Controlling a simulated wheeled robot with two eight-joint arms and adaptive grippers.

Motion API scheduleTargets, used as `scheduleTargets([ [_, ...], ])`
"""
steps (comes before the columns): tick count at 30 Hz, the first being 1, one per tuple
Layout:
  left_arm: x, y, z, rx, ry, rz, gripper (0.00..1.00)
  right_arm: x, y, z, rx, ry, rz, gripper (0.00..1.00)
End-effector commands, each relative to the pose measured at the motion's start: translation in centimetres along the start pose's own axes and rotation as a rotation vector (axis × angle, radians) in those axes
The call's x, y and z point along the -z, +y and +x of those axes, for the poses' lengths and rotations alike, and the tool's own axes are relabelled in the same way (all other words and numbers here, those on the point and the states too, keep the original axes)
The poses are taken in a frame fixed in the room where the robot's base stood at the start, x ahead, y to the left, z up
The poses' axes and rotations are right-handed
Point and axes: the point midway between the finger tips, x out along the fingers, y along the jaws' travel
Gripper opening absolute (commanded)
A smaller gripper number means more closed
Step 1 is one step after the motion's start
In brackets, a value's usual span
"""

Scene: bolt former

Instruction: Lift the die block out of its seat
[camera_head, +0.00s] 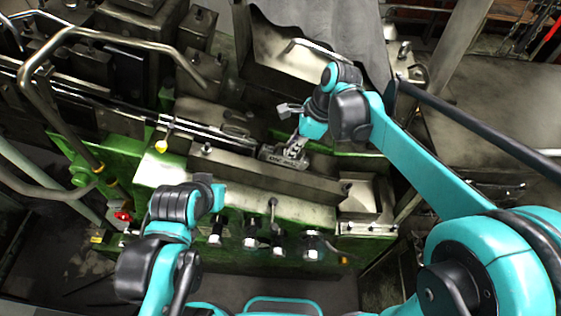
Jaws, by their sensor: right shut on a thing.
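The die block (283,159) is a small grey metal block with lettering on its face, at the middle of the green machine. My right gripper (294,148) comes down on it from the upper right and is shut on it. I cannot tell whether the block still touches its seat. My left gripper (205,179) is low at the left, in front of the machine and apart from the block. Its fingers are mostly hidden by its own wrist, so its opening is unclear.
The green machine bed (305,212) carries a long metal bar (250,176) in front of the block. A bent pipe rail (108,36) rises at the left. A grey cloth (335,35) hangs behind. Several bolts and fittings line the front, with a red knob (122,215) at the left.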

Motion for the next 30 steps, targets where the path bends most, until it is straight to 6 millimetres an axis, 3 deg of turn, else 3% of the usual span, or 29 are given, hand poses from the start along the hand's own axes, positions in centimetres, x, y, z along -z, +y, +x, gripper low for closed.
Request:
scheduleTargets([
  [18, 0.8, 0.0, -1.2, 0.0, 0.0, 0.0, 0.0, -0.1, 0.0, -2.3, 0.0, -0.002, 0.001, 0.0],
  [30, 0.9, 0.0, -1.2, 0.0, 0.0, 0.0, 0.0, -0.1, 0.0, -2.5, 0.0, -0.001, 0.001, 0.0],
])
